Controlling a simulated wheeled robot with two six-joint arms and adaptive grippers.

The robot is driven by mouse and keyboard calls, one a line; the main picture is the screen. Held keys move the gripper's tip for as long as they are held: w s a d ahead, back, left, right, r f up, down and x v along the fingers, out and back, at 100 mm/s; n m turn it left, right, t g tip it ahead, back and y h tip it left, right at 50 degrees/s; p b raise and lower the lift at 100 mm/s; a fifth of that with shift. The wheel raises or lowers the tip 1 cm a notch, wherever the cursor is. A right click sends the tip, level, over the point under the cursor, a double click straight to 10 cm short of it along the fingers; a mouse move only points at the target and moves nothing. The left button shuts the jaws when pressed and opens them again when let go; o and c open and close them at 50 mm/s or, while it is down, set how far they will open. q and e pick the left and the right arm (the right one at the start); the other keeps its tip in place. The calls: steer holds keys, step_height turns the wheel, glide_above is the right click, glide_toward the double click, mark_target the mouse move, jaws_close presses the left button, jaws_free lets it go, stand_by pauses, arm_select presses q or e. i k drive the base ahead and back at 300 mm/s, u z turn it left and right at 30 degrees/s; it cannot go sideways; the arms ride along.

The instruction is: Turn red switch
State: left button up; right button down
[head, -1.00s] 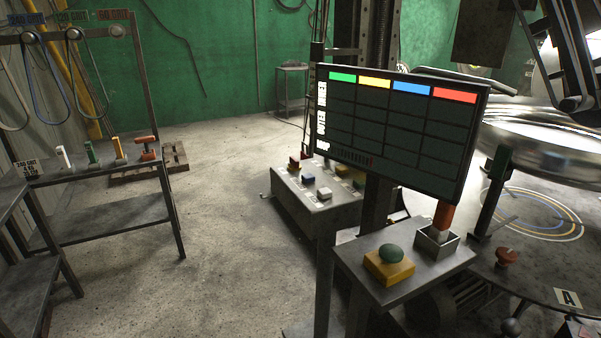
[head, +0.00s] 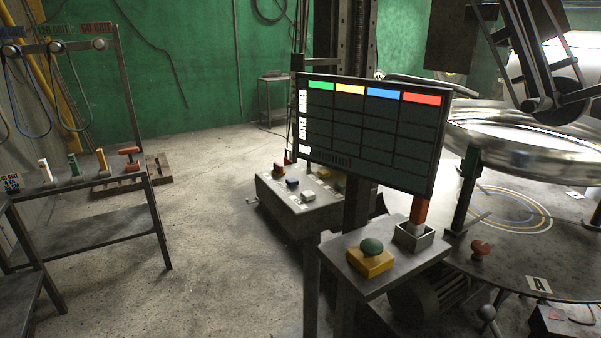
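A red mushroom-shaped knob (head: 479,246) stands on the grey round-edged table at the lower right, left of a label with the letter A. An upright red-orange handle (head: 419,211) stands in a small grey open box (head: 413,237) below the screen. A control box (head: 300,214) on the floor behind carries several small coloured buttons or knobs, including a reddish one (head: 279,170) at its far left corner. I cannot tell which of these red parts is the switch, or their turn positions. Neither of my grippers is in view.
A screen (head: 370,135) with coloured headers stands mid-view. A green button (head: 371,247) on a yellow box sits on the small stand. A large shiny metal dish (head: 520,145) is at the right. A rack with coloured-handled tools (head: 90,190) stands left. The floor between is clear.

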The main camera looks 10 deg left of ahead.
mark_target(278, 170)
steer(key=z, duration=0.45)
steer(key=k, duration=1.05)
steer(key=u, duration=0.35)
steer(key=i, duration=0.65)
steer(key=u, duration=0.7)
steer(key=i, duration=0.85)
steer(key=z, duration=0.45)
